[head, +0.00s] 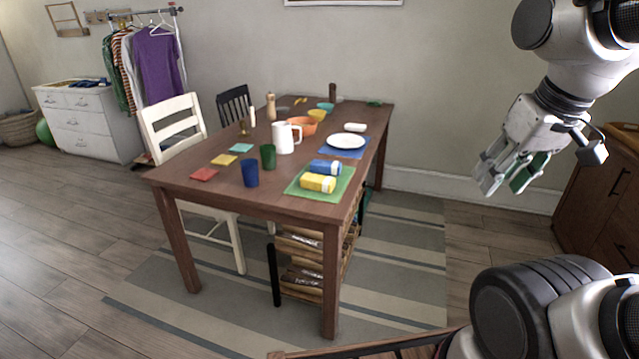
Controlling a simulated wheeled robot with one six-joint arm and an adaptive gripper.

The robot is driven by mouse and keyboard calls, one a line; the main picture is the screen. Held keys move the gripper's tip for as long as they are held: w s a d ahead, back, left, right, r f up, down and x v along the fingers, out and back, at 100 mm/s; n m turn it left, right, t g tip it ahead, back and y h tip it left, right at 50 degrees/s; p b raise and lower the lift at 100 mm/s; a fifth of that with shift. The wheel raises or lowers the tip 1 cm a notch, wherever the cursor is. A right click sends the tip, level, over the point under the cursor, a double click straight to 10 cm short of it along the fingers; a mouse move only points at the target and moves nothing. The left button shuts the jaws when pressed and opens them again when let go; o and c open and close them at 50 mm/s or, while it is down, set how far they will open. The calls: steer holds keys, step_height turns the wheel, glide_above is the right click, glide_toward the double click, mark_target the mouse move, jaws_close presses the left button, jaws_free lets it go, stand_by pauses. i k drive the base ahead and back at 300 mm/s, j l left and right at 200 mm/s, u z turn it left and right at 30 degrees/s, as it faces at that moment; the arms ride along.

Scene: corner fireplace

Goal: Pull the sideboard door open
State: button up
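The brown wooden sideboard (590,195) stands at the right edge of the head view, cut off by the frame. A dark bar handle (619,182) shows on its front, and another dark handle (627,256) sits lower down. The visible front looks closed. My gripper (502,188) hangs from the upper right, left of the sideboard in the picture, with its fingers pointing down. Its fingers are apart, with green on the inner parts, and nothing shows between them. It appears clear of the handles.
Bare floor (500,230) shows between rug and sideboard. A wooden edge (375,347) with dark bars is at bottom centre.

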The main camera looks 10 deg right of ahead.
mark_target(591, 194)
steer(key=z, duration=1.75)
steer(key=i+u, duration=0.1)
steer(key=i, duration=3.25)
